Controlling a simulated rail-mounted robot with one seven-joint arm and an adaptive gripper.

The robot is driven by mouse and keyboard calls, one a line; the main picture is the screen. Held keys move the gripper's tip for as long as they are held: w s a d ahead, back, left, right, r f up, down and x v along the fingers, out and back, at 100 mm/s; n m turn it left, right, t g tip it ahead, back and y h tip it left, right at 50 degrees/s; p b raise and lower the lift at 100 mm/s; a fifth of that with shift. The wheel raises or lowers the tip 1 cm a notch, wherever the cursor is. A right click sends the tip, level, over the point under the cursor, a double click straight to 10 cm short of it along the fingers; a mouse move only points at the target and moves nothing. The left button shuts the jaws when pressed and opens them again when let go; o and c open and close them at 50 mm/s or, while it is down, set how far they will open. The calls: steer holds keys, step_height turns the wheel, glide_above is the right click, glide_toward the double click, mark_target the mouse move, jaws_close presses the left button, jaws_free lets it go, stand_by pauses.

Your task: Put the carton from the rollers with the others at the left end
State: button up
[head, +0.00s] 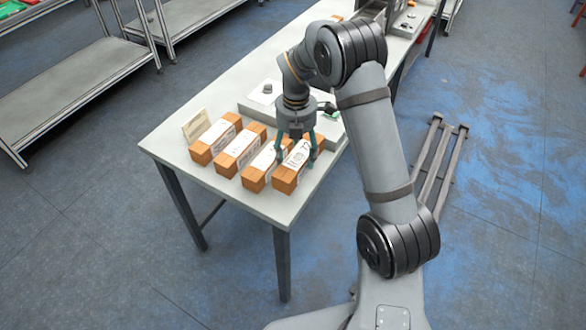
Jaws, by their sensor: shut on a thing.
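Several orange-brown cartons with white labels sit side by side at the near left end of the long grey table (178,150). The leftmost carton (203,154), the second carton (224,168) and the third carton (254,184) stand apart with narrow gaps. My gripper (297,156) reaches down over the rightmost carton (284,184), with one green-tipped finger on each side, and is shut on it. This carton lines up with the row; whether its bottom touches the table cannot be told. The rollers cannot be made out.
A small cream card (195,125) stands behind the leftmost carton. A low grey platform (250,108) lies behind the row. Metal shelving (70,90) stands at the left. The table's front edge is close to the cartons.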

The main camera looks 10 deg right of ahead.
mark_target(294, 155)
steer(key=shift+s+a+f, duration=0.35)
steer(key=shift+s, duration=0.1)
steer(key=shift+f, duration=1.95)
steer(key=shift+f, duration=0.1)
steer(key=o, duration=1.5)
steer(key=shift+o, duration=0.4)
steer(key=shift+f, duration=0.1)
step_height(294, 155, up, 12)
steer(key=shift+r+p, duration=0.2)
steer(key=shift+p, duration=0.25)
